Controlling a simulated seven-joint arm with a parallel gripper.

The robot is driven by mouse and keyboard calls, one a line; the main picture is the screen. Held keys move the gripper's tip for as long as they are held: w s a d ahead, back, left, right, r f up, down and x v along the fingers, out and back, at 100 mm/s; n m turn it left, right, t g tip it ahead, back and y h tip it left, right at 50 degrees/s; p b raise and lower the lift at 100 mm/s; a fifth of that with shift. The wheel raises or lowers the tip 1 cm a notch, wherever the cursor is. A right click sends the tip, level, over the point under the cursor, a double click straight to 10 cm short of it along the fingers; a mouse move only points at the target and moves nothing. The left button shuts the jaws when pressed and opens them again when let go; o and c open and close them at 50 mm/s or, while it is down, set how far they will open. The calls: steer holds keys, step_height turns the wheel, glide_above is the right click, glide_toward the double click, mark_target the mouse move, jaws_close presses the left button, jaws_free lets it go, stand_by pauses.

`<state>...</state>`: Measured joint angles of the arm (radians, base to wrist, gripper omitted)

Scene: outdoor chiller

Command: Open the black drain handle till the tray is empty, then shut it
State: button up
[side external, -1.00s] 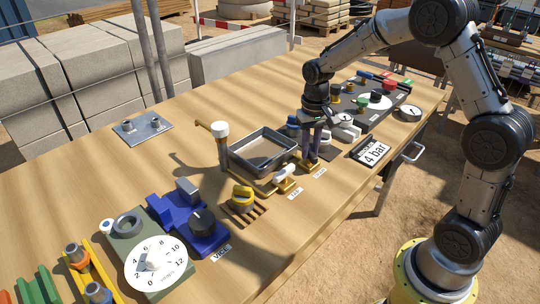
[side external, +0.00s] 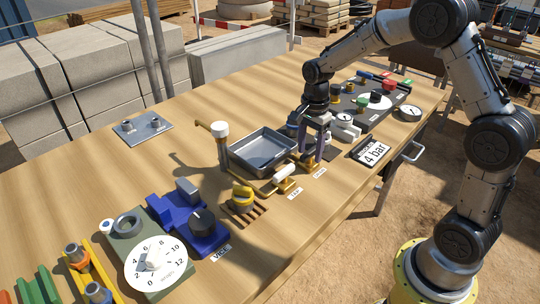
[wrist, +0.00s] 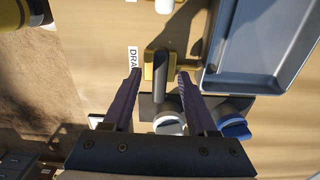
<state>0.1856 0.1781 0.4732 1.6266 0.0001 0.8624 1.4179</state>
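The grey rectangular tray (side external: 290,137) sits in the middle of the bench; part of it shows in the wrist view (wrist: 207,82). Its floor looks plain blue-grey, and I cannot tell whether a thin layer of water lies in it. The black drain handle (wrist: 164,85) is on a brass base (wrist: 149,64) beside the tray, by a partly hidden label (wrist: 132,60). My gripper (wrist: 159,74) is open, with one purple finger on each side of the handle and gaps visible. In the side view my gripper (side external: 314,155) stands low over the drain valve and hides the handle.
A white-handled valve (side external: 286,172) stands just left of my gripper. A white-capped post (side external: 220,132) rises at the tray's left corner.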

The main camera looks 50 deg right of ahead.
mark_target(310, 151)
steer(key=o, duration=0.5)
steer(key=shift+r, duration=3.45)
steer(key=shift+r, duration=0.1)
